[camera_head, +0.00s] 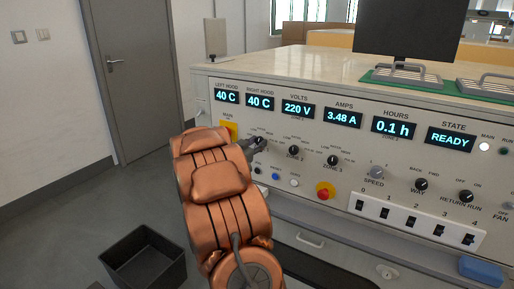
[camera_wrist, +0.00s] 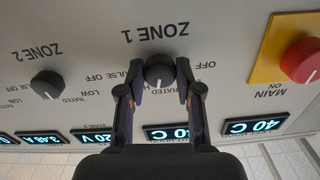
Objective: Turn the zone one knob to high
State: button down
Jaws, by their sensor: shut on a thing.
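In the wrist view, which shows the panel upside down, the black zone one knob (camera_wrist: 159,70) sits between the two fingers of my gripper (camera_wrist: 159,88). The fingers are shut on its sides. A pale pointer mark on the knob faces down in that picture, toward the displays. The lettering around the knob is partly covered by the fingers, so I cannot tell which setting it marks. In the head view, my gripper (camera_head: 257,144) is at the panel's left part, below the temperature displays, and largely hides the knob and its label.
The zone two knob (camera_wrist: 47,85) is beside it, and the zone three knob (camera_head: 333,160) is further right. The red main switch (camera_wrist: 301,60) on its yellow plate is close by. A red emergency button (camera_head: 325,190) is lower on the panel. A black bin (camera_head: 143,258) stands on the floor.

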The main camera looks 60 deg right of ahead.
jog(key=shift+f+m+b, duration=0.15)
jog(key=shift+m+b, duration=1.45)
jog(key=shift+m, duration=0.7)
jog(key=c, duration=0.8)
grip_release()
jog(key=shift+o, duration=0.2)
jog(key=a, duration=1.2)
jog(key=shift+s, duration=0.25)
